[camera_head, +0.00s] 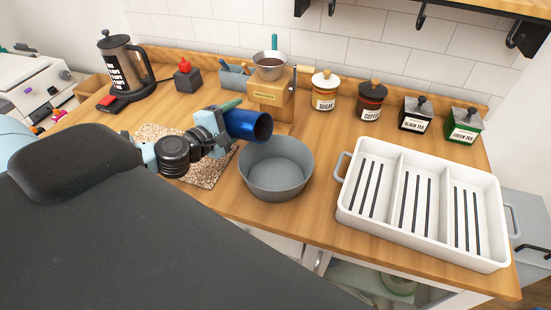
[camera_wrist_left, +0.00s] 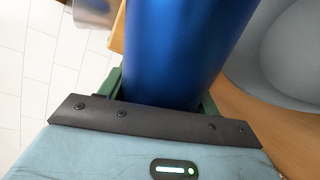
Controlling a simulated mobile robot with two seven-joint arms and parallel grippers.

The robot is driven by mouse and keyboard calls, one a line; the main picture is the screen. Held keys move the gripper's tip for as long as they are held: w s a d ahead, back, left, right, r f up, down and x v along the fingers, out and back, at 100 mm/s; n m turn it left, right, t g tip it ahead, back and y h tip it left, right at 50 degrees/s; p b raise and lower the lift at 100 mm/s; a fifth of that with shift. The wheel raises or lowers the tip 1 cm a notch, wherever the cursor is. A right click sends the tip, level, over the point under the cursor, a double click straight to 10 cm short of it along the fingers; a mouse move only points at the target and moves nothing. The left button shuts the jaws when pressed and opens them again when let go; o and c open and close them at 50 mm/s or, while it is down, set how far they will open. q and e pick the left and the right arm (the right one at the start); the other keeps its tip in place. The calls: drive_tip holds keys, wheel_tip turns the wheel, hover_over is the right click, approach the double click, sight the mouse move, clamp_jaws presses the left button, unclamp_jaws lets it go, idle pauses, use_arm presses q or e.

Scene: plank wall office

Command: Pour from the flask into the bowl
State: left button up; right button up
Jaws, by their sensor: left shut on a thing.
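The blue flask (camera_head: 246,125) is held tilted, nearly on its side, with its open dark mouth facing right, above the left rear rim of the bowl. My left gripper (camera_head: 222,122) is shut around the flask's body. In the left wrist view the blue flask (camera_wrist_left: 180,50) sits between the green fingers of my left gripper (camera_wrist_left: 160,95). The grey bowl (camera_head: 275,185) stands upright on the wooden counter, and its visible inside looks empty. It also shows in the left wrist view (camera_wrist_left: 285,60) at the right. No liquid stream is visible. My right gripper is not in view.
A white slotted tray (camera_head: 392,155) stands right of the bowl. Behind are a wooden coffee grinder (camera_head: 270,97), a sugar jar (camera_head: 324,97), a coffee jar (camera_head: 370,103) and tea tins (camera_head: 415,115). A speckled mat (camera_head: 207,177) lies under my left arm. A black kettle (camera_head: 122,65) stands back left.

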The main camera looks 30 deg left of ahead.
use_arm(q)
drive_tip(key=shift+d+r, duration=0.15)
drive_tip(key=shift+r, duration=0.3)
drive_tip(key=shift+f, duration=0.1)
drive_tip(key=shift+d+r+m+p, duration=0.15)
drive_tip(key=shift+r+m+p, duration=0.1)
drive_tip(key=shift+m+p, duration=0.05)
drive_tip(key=shift+d, duration=0.15)
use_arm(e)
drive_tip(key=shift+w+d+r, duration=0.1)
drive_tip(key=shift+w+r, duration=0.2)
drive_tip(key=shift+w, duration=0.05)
